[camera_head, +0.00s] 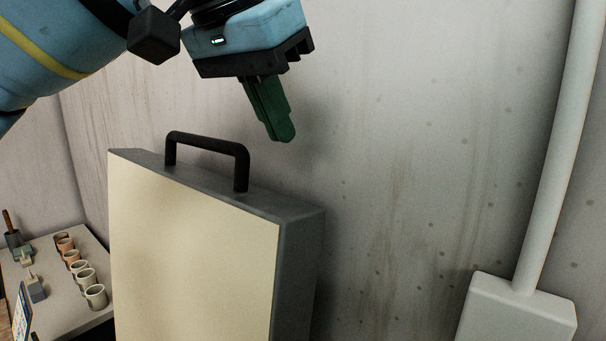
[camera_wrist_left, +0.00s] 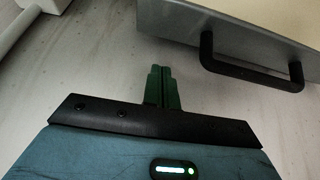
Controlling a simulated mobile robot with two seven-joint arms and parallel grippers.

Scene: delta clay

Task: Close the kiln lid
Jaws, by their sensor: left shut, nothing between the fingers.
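The kiln lid (camera_head: 190,255) stands raised and upright in the head view, with a cream inner face and a grey metal edge. A black bar handle (camera_head: 208,146) is fixed on its top edge. The lid's grey edge (camera_wrist_left: 230,38) and the handle (camera_wrist_left: 252,72) also show in the left wrist view. My left gripper (camera_head: 284,132) has green fingers that are shut and empty. It hangs above and to the right of the handle, apart from it. In the left wrist view, the fingers (camera_wrist_left: 161,70) are left of the handle. The kiln body is out of view. My right gripper is not in view.
A concrete wall (camera_head: 420,120) stands behind the lid. A grey box (camera_head: 518,310) with a pipe (camera_head: 560,130) is on the wall at right. A table (camera_head: 62,300) at lower left bears several cups (camera_head: 86,277) and small tools.

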